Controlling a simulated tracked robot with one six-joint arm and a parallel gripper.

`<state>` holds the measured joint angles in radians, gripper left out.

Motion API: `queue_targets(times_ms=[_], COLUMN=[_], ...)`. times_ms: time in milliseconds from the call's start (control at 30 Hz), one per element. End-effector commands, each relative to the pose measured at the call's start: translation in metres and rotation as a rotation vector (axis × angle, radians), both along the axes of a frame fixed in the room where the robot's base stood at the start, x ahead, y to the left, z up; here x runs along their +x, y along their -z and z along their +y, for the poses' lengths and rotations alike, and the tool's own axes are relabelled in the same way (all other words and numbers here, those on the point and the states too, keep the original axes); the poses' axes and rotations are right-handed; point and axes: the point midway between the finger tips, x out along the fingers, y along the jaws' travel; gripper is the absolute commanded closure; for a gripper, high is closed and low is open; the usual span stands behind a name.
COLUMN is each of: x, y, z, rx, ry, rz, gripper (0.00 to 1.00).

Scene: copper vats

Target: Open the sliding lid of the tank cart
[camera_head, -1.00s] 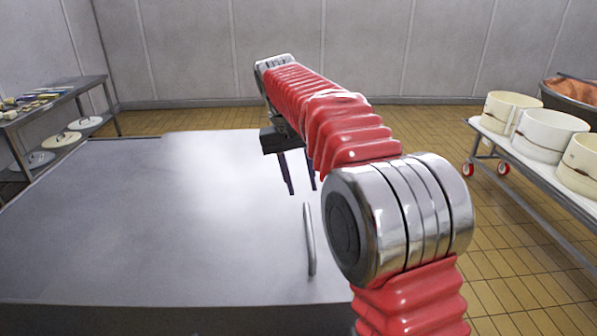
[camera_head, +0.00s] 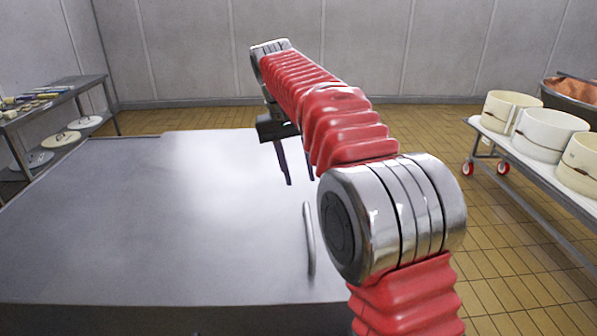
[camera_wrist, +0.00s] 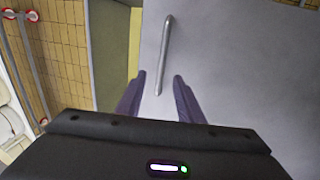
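The tank cart's sliding lid (camera_head: 150,220) is a broad flat grey metal sheet in front of me; it also fills the right of the wrist view (camera_wrist: 240,75). A slim metal bar handle (camera_head: 309,240) stands near the lid's right edge and shows upright in the wrist view (camera_wrist: 165,55). My gripper (camera_head: 297,180) is above the lid, beyond the far end of the handle. In the wrist view its two dark fingers (camera_wrist: 159,78) are apart, with the handle's near end between them in the picture. They do not touch it. My red arm hides part of the lid's right edge.
A white-topped trolley (camera_head: 545,165) with several cream tubs stands at right. A metal shelf (camera_head: 60,92) with tools and round lids stands at far left. Tiled floor (camera_head: 415,130) is clear between cart and trolley. The grey wall is behind.

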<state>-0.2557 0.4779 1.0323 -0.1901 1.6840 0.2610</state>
Motion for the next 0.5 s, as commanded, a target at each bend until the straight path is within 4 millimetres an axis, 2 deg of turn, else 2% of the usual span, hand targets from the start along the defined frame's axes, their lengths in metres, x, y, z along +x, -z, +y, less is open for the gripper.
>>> queue_targets(times_ms=[267, 500], x=[-0.014, -0.049], y=[-0.009, -0.023], z=[-0.01, -0.032], rx=[0.016, 0.051], ry=[-0.007, -0.023], rz=[-0.024, -0.078], gripper=[0.66, 0.66])
